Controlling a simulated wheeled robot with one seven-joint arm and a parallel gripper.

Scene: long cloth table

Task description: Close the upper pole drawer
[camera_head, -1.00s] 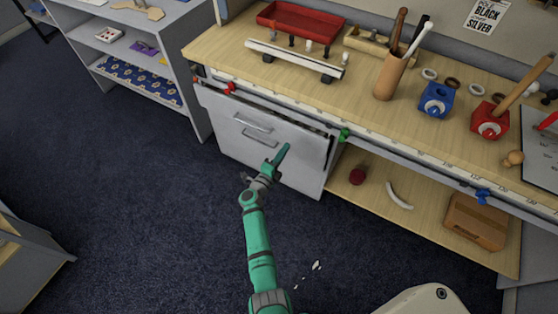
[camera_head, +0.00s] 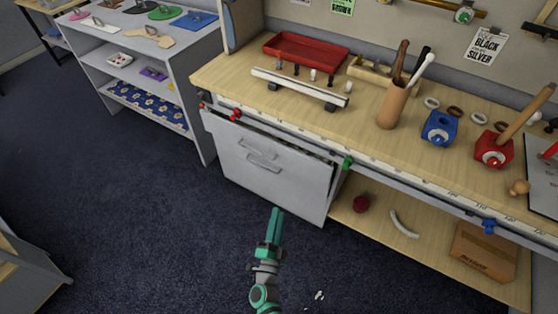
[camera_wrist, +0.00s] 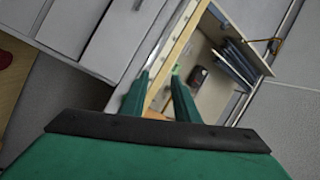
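The drawer unit (camera_head: 285,190) is a pale grey cabinet under the left part of the long table. Two bar handles, an upper one (camera_head: 256,145) and a lower one (camera_head: 262,161), show on its front. A dark gap runs along the top of the front, so the upper drawer appears to stand partly out. My green gripper (camera_head: 277,212) is in front of the unit and below its handles in the picture, apparently not touching it. In the wrist view the fingers (camera_wrist: 160,82) are apart with nothing held between them. Grey drawer fronts (camera_wrist: 122,35) show at upper left there, tilted.
A grey shelf unit (camera_head: 199,130) stands at left. Dark carpet in front is mostly free.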

